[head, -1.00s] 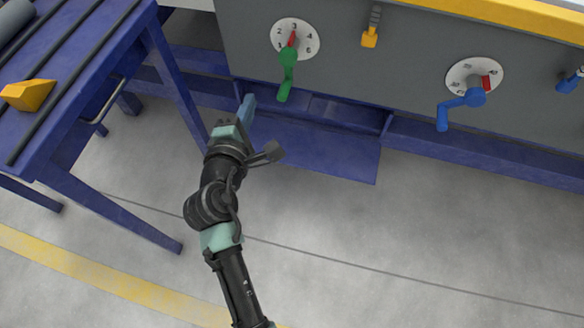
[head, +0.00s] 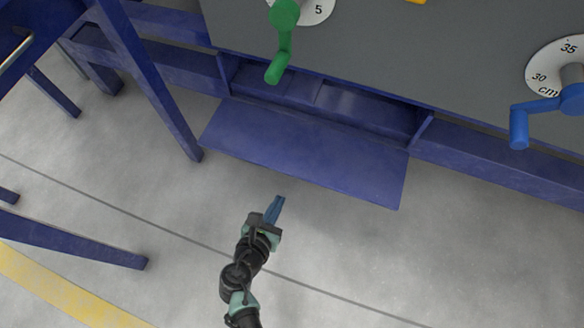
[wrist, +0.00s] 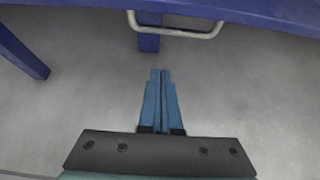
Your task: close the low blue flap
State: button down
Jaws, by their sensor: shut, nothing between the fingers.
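The low blue flap (head: 305,155) is in the head view, hanging open and folded outward from the bottom of the grey machine. The shallow blue recess (head: 330,103) behind it is exposed. My gripper (head: 280,200) is in front of the flap's outer edge in the picture, with its blue fingers together and nothing between them. Whether it is above or below the flap's level I cannot tell. The gripper also shows in the wrist view (wrist: 161,75), fingers shut, with grey floor beyond. The flap is not recognisable in the wrist view.
A green crank (head: 281,45) overhangs the recess, and a blue crank (head: 545,110) is at the right. A blue table leg (head: 150,85) stands left of the flap. A metal handle (wrist: 178,31) shows in the wrist view. Floor in front is clear.

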aim_at(303, 154)
jog(key=b+x, duration=0.7)
jog(key=x, duration=0.2)
jog(key=shift+s+a+r+p, duration=0.15)
jog(key=shift+r+p, duration=0.25)
jog(key=shift+r, duration=1.55)
jog(key=shift+s+r+p, duration=0.1)
jog(key=shift+r+p, duration=0.05)
jog(key=shift+p, duration=0.15)
